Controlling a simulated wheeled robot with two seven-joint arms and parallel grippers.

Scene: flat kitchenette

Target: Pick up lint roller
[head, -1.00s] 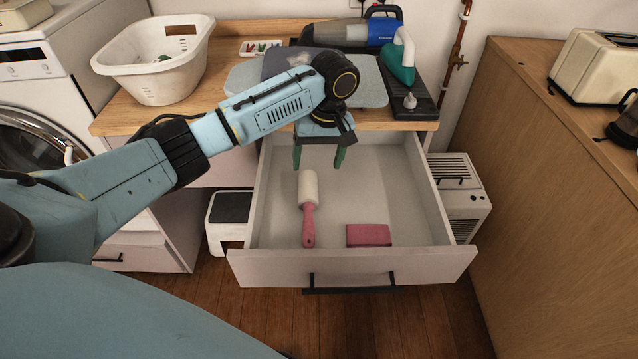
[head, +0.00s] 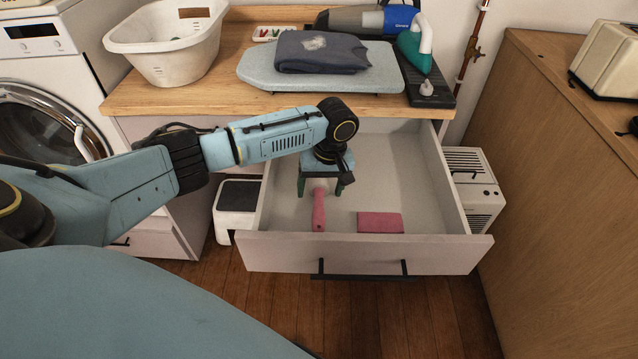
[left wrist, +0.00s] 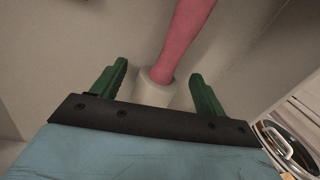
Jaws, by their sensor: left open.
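The lint roller lies in the open drawer, with its pink handle (head: 318,212) toward the drawer front. Its white roller head is mostly hidden under my left gripper (head: 325,190) in the head view. In the left wrist view the white head (left wrist: 153,92) shows between the two green fingers of my left gripper (left wrist: 158,88), with the pink handle (left wrist: 184,38) running up and away. The fingers are open, one on each side of the head, with gaps between. My right gripper is not in view.
A pink block (head: 380,222) lies in the drawer (head: 410,180) right of the handle. The counter above holds an ironing board (head: 262,72) with a folded dark cloth (head: 320,52), a white basket (head: 165,50) and an iron (head: 415,45). The drawer's right half is mostly clear.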

